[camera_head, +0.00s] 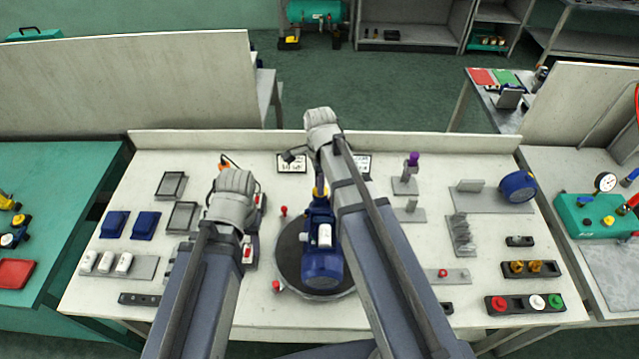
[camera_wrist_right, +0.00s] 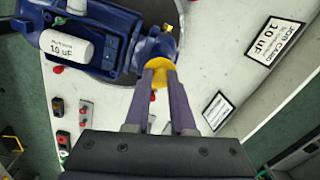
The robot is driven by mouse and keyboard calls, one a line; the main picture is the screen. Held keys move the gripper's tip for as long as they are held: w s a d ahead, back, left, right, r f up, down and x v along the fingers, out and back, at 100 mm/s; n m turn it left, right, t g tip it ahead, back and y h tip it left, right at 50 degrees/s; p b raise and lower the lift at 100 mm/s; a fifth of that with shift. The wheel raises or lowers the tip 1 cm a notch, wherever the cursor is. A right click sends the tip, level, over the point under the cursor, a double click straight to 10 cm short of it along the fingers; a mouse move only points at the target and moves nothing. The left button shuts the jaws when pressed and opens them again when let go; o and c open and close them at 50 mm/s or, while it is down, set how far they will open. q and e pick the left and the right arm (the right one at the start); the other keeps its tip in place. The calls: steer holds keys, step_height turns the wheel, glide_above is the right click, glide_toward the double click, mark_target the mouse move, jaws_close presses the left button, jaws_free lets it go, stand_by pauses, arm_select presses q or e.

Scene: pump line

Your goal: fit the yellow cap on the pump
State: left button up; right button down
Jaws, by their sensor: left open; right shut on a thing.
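The blue pump (camera_head: 322,268) lies on a dark round plate (camera_head: 287,262) in the middle of the white bench; it also shows in the right wrist view (camera_wrist_right: 105,42). The yellow cap (camera_wrist_right: 158,76) is between the fingertips of my right gripper (camera_wrist_right: 160,80), which is shut on it. The cap is up against the blue end of the pump, partly hidden by the fingers; I cannot tell whether it is seated. In the head view the cap (camera_head: 320,192) is a small yellow patch at the pump's far end. My left gripper (camera_head: 234,185) is left of the pump, its fingers mostly hidden by its wrist.
Two job cards (camera_head: 291,163) stand behind the pump. Blue boxes (camera_head: 145,225), white capacitors (camera_head: 106,262) and grey trays (camera_head: 182,216) are at left. A button strip (camera_head: 525,303), fittings (camera_head: 533,268) and a round blue part (camera_head: 517,186) are at right. Small red knobs stand around the plate.

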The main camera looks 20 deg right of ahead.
steer(key=shift+f+b, duration=0.3)
steer(key=shift+f, duration=0.05)
steer(key=c, duration=0.7)
jaws_free()
steer(key=shift+r, duration=0.25)
steer(key=shift+r+p, duration=2.8)
steer(key=shift+p, duration=0.3)
step_height(320, 180, up, 8)
steer(key=p, duration=0.7)
steer(key=shift+p, duration=0.4)
steer(key=shift+f, duration=0.1)
